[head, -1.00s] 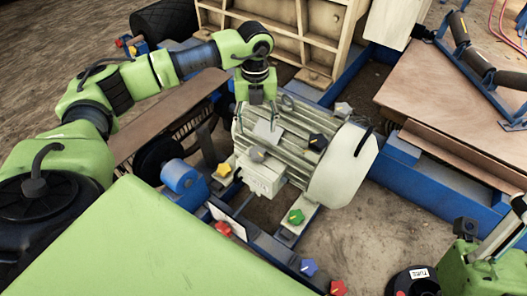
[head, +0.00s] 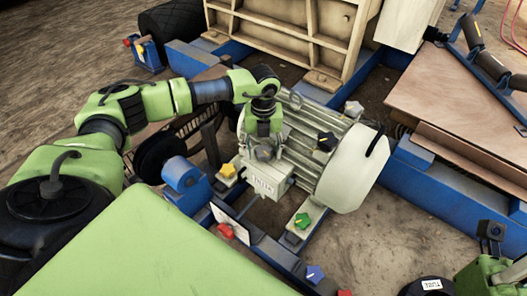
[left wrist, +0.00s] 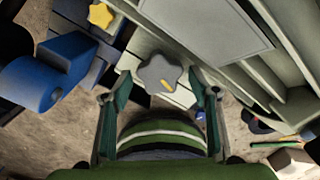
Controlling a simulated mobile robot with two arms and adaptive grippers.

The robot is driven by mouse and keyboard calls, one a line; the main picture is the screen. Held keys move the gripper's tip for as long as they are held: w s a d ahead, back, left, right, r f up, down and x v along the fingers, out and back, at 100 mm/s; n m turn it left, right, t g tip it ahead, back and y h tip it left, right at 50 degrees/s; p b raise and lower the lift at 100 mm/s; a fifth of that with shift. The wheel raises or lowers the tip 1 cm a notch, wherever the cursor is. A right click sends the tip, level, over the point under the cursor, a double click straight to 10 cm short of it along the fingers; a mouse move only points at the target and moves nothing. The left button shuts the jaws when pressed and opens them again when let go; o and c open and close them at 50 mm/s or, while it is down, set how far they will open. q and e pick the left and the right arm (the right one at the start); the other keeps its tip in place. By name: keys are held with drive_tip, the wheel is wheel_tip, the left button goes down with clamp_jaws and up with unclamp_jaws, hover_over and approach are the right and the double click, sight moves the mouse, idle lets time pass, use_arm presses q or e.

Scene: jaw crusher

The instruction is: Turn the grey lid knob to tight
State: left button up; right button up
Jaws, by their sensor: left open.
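The grey lid knob (head: 263,153) is star-shaped and sits on the pale terminal box (head: 265,180) at the side of the ribbed motor (head: 310,130). In the left wrist view the grey knob (left wrist: 158,73) shows a yellow mark on its face, pointing toward the lower right. My left gripper (head: 262,143) is right over the knob in the head view and partly hides it. In the left wrist view the left gripper (left wrist: 160,82) is open, with one finger on each side of the knob. Gaps show between fingers and knob.
A yellow knob (head: 228,170) is close by on the left. Black (head: 325,141), white (head: 353,108), green (head: 302,220), red (head: 226,230) and blue (head: 314,273) knobs are around the motor. A blue bearing block (head: 182,177) stands left of the box.

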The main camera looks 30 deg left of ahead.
use_arm(q)
drive_tip(key=c, duration=1.1)
